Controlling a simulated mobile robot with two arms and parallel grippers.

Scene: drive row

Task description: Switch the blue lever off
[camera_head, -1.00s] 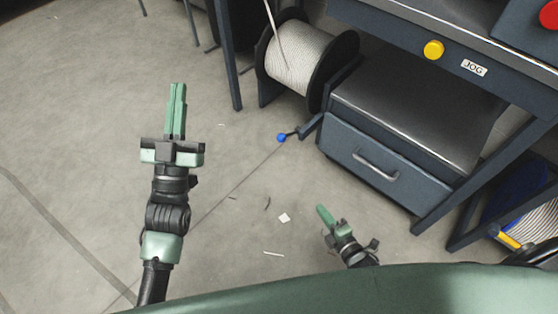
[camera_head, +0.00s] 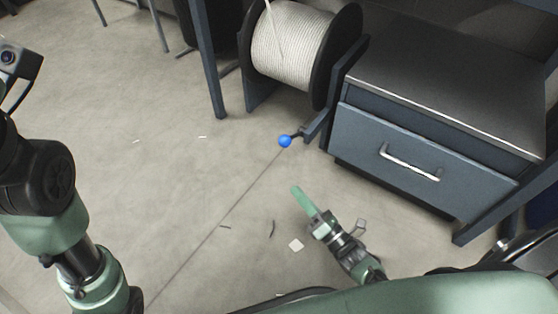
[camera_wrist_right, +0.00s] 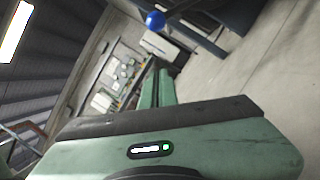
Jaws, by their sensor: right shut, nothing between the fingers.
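The blue lever shows as a round blue knob (camera_head: 285,141) on a short dark arm, at the foot of the cable reel's stand in the head view. The knob also shows near the top of the right wrist view (camera_wrist_right: 155,20). My right gripper (camera_head: 297,188) is shut and empty, below the knob in the head view and apart from it. In the right wrist view its green fingers (camera_wrist_right: 157,82) lie together and point up toward the knob. My left arm is at the left edge of the head view; its fingers are out of view.
A reel of white cable (camera_head: 292,45) stands behind the knob. A dark cabinet with a drawer (camera_head: 418,162) is to the right. A white scrap (camera_head: 296,245) and small dark bits lie on the floor. The floor to the left is mostly clear.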

